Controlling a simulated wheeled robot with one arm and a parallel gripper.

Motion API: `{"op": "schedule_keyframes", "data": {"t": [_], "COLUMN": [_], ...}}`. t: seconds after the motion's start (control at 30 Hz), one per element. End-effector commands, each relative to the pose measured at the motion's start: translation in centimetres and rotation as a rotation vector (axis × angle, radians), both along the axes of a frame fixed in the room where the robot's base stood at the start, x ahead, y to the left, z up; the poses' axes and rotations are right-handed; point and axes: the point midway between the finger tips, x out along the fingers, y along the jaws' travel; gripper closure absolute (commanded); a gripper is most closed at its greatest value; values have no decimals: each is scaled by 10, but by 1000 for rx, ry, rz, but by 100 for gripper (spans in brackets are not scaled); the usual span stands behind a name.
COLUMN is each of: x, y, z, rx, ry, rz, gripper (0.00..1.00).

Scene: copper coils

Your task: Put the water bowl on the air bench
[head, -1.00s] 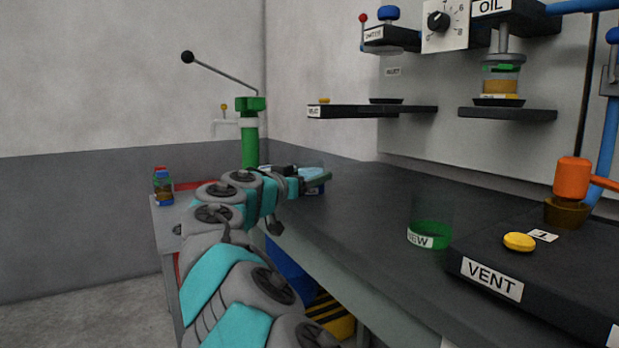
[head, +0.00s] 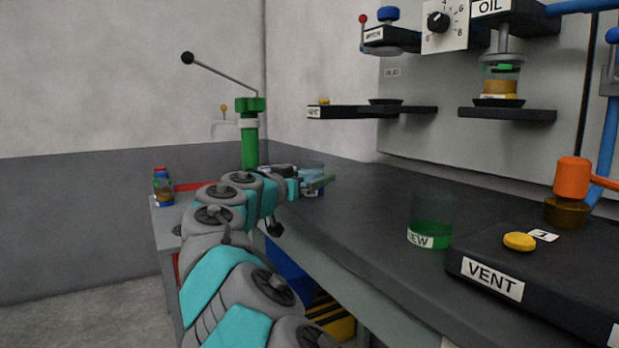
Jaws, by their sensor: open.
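My gripper (head: 318,184) is at the far left end of the dark bench, seen from behind along my arm, with its jaws open. A clear, pale blue vessel (head: 312,168) stands just behind and between the fingers; it may be the water bowl. The fingers hide much of it, and I cannot tell whether they touch it. It appears to be on the dark bench top (head: 370,205). No label reading "air" can be made out, so I cannot tell which surface is the air bench.
A clear cup with green liquid (head: 430,235) and a black VENT block (head: 540,262) with a yellow button (head: 519,241) stand at the right. A green hand pump (head: 249,140) rises behind my arm. Wall shelves (head: 370,111) overhang the bench. Its middle is clear.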

Motion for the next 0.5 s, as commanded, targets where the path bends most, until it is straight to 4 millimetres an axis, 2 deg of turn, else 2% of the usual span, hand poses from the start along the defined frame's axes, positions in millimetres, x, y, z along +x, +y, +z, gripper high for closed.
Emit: {"op": "schedule_keyframes", "data": {"t": [0.03, 0.17, 0.5], "x": [0, -17, -77], "y": [0, 10, 43], "z": [6, 3, 3], "rx": [-1, -2, -1], "ry": [0, -3, -3], "rz": [0, 3, 1], "gripper": [0, 0, 0]}}
